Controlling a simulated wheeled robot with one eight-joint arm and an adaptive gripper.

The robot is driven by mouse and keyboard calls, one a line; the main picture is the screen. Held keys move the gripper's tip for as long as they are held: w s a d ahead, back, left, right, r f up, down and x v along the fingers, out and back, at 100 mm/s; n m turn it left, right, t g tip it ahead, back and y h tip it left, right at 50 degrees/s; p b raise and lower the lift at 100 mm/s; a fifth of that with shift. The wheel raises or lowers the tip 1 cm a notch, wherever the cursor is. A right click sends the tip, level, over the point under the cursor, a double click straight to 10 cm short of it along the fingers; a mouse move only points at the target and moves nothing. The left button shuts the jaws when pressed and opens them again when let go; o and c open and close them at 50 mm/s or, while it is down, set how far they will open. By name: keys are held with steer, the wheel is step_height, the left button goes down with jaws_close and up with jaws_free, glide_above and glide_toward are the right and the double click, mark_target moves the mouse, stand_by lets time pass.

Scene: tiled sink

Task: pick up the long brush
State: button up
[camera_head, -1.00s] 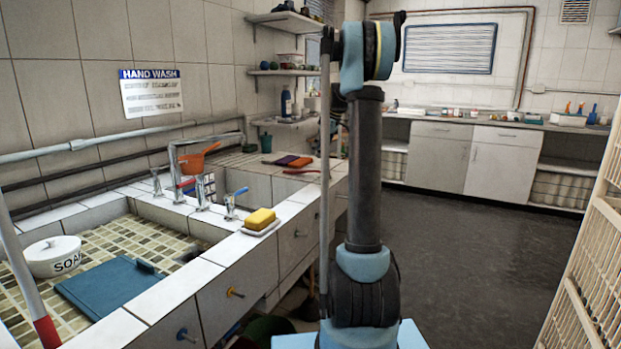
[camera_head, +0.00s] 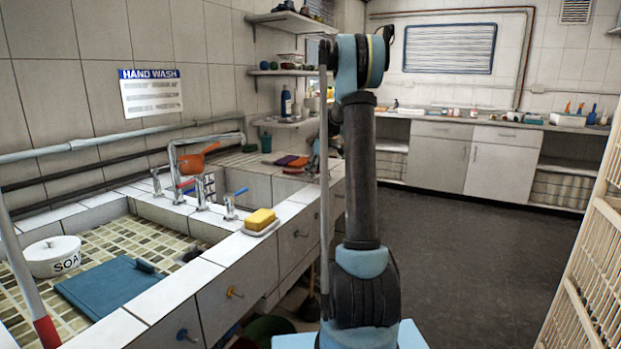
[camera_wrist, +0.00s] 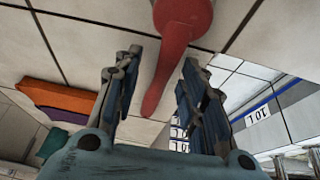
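A red long-handled object (camera_wrist: 183,25), which looks like the long brush, lies on the white tiles at the top of the wrist view. Its wide part is cut off by the frame edge and I see no bristles. Its narrow handle runs down between my two fingers. My gripper (camera_wrist: 160,90) is open, with a finger on each side of the handle and no visible contact. In the head view my gripper (camera_head: 314,157) is small and partly hidden by my arm, over the far end of the sink counter.
An orange and purple cloth (camera_wrist: 62,100) lies left of my gripper, with a green cup (camera_wrist: 52,144) beyond. In the head view a yellow sponge (camera_head: 260,219) sits on the counter edge, and an orange pan (camera_head: 197,158) is by the taps. The floor to the right is clear.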

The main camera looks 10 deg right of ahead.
jaws_close()
steer(key=shift+r, duration=0.1)
